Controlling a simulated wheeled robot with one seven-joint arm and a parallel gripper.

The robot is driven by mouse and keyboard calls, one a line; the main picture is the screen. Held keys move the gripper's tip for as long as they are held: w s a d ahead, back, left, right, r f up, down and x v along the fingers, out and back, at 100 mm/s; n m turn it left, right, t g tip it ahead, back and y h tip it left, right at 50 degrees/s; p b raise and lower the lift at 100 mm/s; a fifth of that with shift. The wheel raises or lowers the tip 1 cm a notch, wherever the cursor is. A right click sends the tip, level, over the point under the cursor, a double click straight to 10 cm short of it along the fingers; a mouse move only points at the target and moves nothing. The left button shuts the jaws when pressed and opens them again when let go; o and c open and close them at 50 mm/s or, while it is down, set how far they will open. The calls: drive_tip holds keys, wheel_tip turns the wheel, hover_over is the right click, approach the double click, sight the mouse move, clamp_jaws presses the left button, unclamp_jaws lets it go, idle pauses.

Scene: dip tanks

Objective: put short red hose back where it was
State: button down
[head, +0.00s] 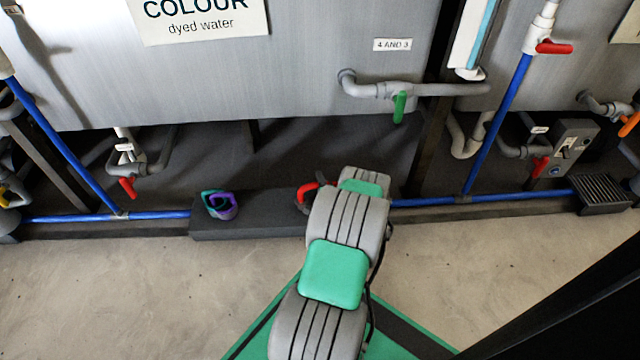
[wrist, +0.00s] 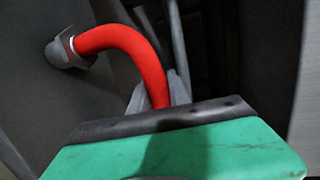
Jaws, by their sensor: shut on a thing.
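The short red hose (wrist: 125,42) arches across the wrist view. Its left end carries a grey fitting (wrist: 65,52) with a pale ring. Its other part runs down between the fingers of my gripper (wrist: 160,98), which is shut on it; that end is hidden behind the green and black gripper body. In the head view a piece of the red hose (head: 308,192) shows just left of my arm, above the dark block on the floor. My arm hides the gripper itself there. I cannot tell whether the hose touches the block.
The dark block (head: 250,224) bears a teal and purple coiled item (head: 220,204) at its left. A blue pipe (head: 430,202) runs along the floor. The grey tank (head: 300,60) overhangs behind, with a green-handled valve (head: 399,106). Bare floor (head: 130,290) lies at front left.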

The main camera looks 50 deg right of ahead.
drive_tip(key=c, duration=1.2)
unclamp_jaws()
drive_tip(key=shift+c, duration=0.2)
drive_tip(key=p+v, duration=0.3)
drive_tip(key=v, duration=0.4)
drive_tip(key=shift+s+a, duration=0.15)
drive_tip(key=shift+s, duration=0.05)
drive_tip(key=shift+r, duration=0.1)
